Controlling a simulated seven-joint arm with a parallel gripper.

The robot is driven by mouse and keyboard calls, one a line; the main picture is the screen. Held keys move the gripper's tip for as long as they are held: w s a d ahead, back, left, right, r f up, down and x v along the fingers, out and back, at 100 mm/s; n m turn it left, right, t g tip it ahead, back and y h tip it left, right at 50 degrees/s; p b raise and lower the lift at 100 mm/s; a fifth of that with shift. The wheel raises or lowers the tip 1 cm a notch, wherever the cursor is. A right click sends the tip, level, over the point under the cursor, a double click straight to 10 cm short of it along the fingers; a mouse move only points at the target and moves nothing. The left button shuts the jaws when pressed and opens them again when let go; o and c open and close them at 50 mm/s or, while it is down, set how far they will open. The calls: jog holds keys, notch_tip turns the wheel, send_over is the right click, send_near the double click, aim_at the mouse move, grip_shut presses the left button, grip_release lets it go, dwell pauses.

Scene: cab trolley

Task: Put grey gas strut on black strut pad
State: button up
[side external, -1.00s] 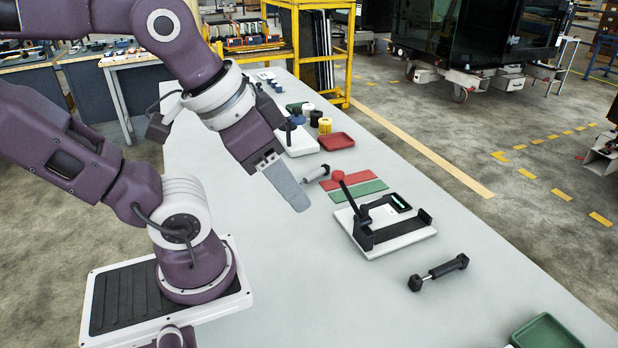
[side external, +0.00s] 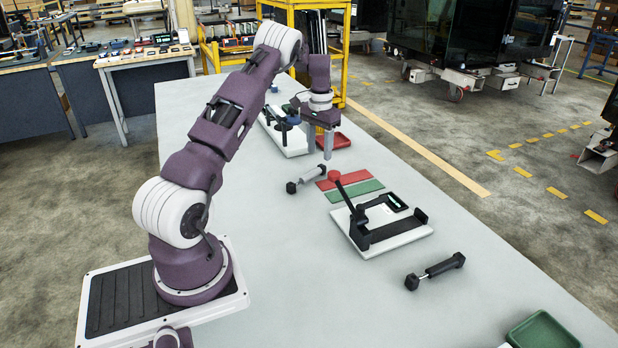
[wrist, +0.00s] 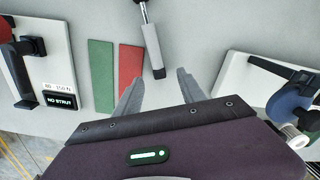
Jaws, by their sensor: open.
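The grey gas strut (side external: 312,175), with a light grey body and black ends, lies on the table left of the red strip. In the wrist view, its grey body (wrist: 153,48) points toward the gap between my fingertips. My gripper (side external: 319,155) is open and points down near the strut's far end, apparently above the table; it also shows in the wrist view (wrist: 160,77), with nothing gripped. A white fixture (side external: 415,237) carries a black cradle bar (side external: 392,232), perhaps the strut pad, and a tilted lever. Its display (wrist: 60,101) reads "NO STRUT".
Red (side external: 345,178) and green (side external: 356,191) strips lie between strut and fixture. A second, black strut (side external: 438,270) lies in front. A red tray (side external: 334,140) and a white tray (side external: 288,136) with blue and black items stand near my gripper.

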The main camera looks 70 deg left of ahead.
aim_at(320, 166)
notch_tip(320, 166, down, 6)
jog(key=shift+d+r, duration=0.1)
jog(key=shift+r, duration=0.05)
grip_shut()
